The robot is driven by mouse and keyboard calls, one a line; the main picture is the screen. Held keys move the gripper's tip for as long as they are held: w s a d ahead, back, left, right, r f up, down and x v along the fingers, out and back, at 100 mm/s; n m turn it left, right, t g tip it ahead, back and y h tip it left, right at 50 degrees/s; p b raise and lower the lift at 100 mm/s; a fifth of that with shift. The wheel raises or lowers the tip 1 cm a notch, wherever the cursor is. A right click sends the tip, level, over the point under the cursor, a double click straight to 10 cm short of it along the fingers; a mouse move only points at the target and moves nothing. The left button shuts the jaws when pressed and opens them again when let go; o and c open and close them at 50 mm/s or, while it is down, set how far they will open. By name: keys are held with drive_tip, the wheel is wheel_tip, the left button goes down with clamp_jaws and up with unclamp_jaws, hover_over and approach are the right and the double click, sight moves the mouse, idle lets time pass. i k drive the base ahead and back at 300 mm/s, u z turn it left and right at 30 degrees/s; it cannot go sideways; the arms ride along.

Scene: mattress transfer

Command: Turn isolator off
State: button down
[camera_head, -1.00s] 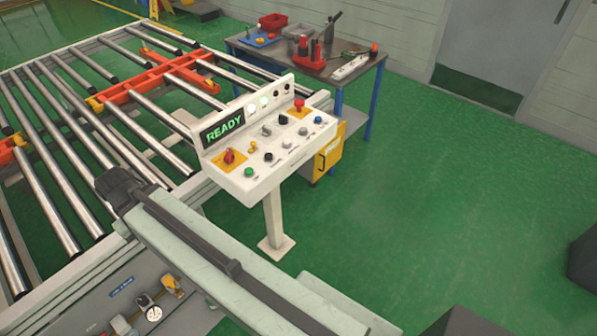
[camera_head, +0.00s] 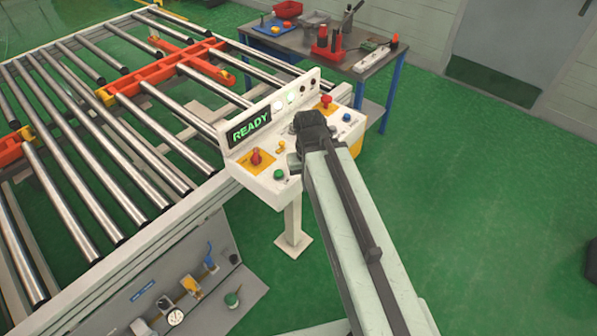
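The white control panel (camera_head: 266,187) stands on a post beside the roller conveyor, with a lit green READY display (camera_head: 250,126). A red rotary switch on a yellow plate, which looks like the isolator (camera_head: 255,157), is at the panel's left end. Its exact handle angle is too small to tell. My gripper (camera_head: 308,124) is over the middle-right of the panel, to the right of the red switch and apart from it in the picture. It hides several panel controls. Its fingers are not distinguishable, and contact with the panel cannot be told.
A red mushroom button (camera_head: 326,101) on yellow and a blue button (camera_head: 347,117) sit at the panel's right end. A green button (camera_head: 279,174) is at the front left. A workbench (camera_head: 372,65) with tools stands behind.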

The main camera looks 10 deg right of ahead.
sight(256, 159)
drive_tip(key=u, duration=1.3)
drive_tip(key=k, duration=0.95)
drive_tip(key=z, duration=0.7)
drive_tip(key=i, duration=1)
